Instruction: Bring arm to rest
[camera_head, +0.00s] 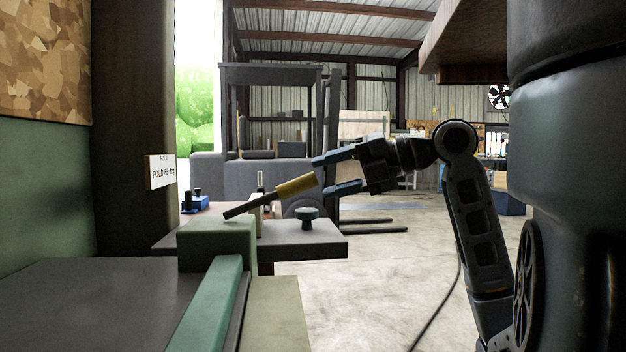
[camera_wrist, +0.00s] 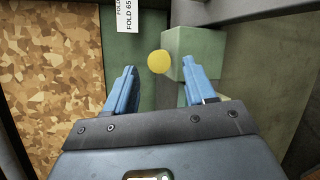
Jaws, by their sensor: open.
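My arm reaches in from the right in the head view, bent at the elbow. My gripper (camera_head: 338,172) is open, its two blue fingers spread and pointing left, with nothing between them. In the wrist view my gripper (camera_wrist: 153,90) also shows parted blue fingers. A dark bar with a yellow grip (camera_head: 296,186) slants up from a green block (camera_head: 218,240), and the grip's end lies just short of the fingers. In the wrist view the round yellow end (camera_wrist: 159,62) shows between and beyond the fingertips, apart from them.
A grey bench (camera_head: 90,300) with a green rail fills the lower left. A dark knob (camera_head: 307,216) stands on a ledge (camera_head: 320,240) below my gripper. A "FOLD" sign (camera_head: 162,172) is at left. A forklift (camera_head: 270,130) stands behind. The concrete floor (camera_head: 390,285) below my arm is mostly clear.

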